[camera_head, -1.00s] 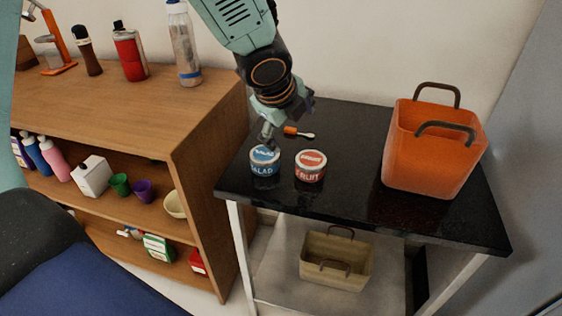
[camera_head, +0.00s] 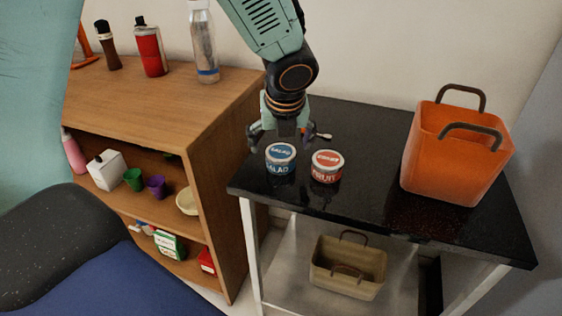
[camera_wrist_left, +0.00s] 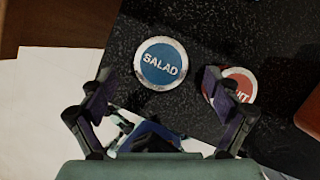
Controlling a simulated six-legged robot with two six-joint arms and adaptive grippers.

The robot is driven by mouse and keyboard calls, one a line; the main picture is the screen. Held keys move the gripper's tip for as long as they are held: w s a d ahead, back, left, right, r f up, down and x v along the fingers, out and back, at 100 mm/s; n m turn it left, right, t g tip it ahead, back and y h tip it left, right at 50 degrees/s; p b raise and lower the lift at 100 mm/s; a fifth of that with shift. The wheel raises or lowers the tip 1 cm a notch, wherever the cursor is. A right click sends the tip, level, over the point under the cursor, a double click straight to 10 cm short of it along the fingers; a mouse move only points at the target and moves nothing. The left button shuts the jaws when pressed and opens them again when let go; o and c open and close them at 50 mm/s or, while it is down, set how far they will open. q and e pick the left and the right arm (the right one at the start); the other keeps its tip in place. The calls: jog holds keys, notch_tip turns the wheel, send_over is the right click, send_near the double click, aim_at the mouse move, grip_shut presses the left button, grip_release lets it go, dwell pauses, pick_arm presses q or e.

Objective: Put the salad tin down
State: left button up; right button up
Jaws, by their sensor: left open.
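The salad tin (camera_head: 281,159), with a blue label, stands upright on the black table top (camera_head: 370,215) near its front left corner. My left gripper (camera_head: 279,143) is open and empty, just behind and above the tin. In the left wrist view the tin's blue lid (camera_wrist_left: 161,63) lies ahead of the spread fingers (camera_wrist_left: 160,110), apart from them. The red-labelled fruit tin (camera_head: 327,166) stands upright just right of the salad tin. It is partly hidden by a finger in the left wrist view (camera_wrist_left: 236,86). My right gripper is not in view.
An orange basket (camera_head: 455,160) stands on the right of the table. A beige basket (camera_head: 347,268) sits on the shelf below. A wooden shelf unit (camera_head: 215,150) stands to the left.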

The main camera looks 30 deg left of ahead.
aim_at(281, 152)
pick_arm(q)
jog(key=b+x, duration=0.2)
jog(key=x, duration=0.2)
jog(key=shift+f+b, duration=0.35)
jog(key=shift+f, duration=0.05)
jog(key=shift+d+r, duration=0.1)
jog(key=shift+r, duration=0.1)
jog(key=shift+c, duration=1.3)
jog(key=c, duration=1.3)
jog(key=shift+o, duration=0.2)
jog(key=shift+r+p, duration=3.05)
jog(key=shift+r, duration=1.95)
